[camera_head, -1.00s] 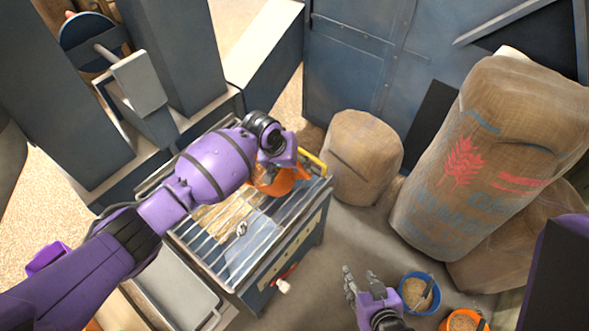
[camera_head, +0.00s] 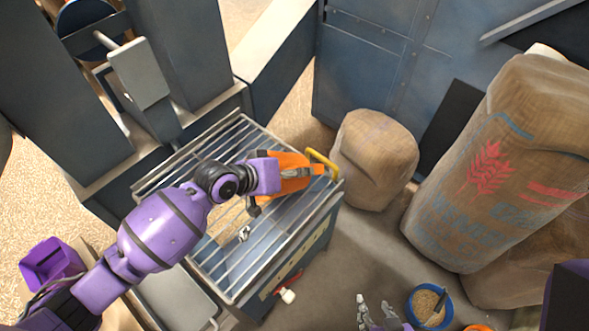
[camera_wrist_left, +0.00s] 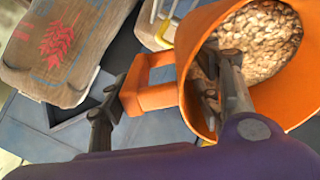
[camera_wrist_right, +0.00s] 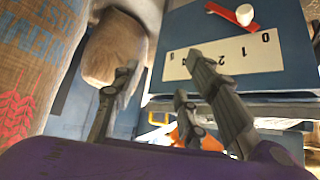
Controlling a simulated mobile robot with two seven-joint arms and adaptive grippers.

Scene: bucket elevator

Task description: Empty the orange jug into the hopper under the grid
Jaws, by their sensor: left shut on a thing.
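The orange jug (camera_head: 290,160) is over the far right part of the metal grid (camera_head: 185,170) on the blue hopper (camera_head: 318,235). My left gripper (camera_head: 300,172) is shut on it. In the left wrist view the jug (camera_wrist_left: 190,75) holds pale flaky grain (camera_wrist_left: 262,40). One finger is beside its handle (camera_wrist_left: 150,85), the other overlaps its mouth. I cannot tell the exact tilt. My right gripper (camera_wrist_right: 168,85) has its fingers apart in the right wrist view and nothing between them; it is low in the head view (camera_head: 378,312), right of the hopper.
A red lever with a white knob (camera_head: 288,296) and a number scale (camera_wrist_right: 225,57) are on the hopper's side. A yellow bar (camera_head: 322,163) shows at its far right corner. Sacks (camera_head: 372,155) stand right. A blue bucket (camera_head: 428,300) with grain is on the floor; a purple bin (camera_head: 50,262) is left.

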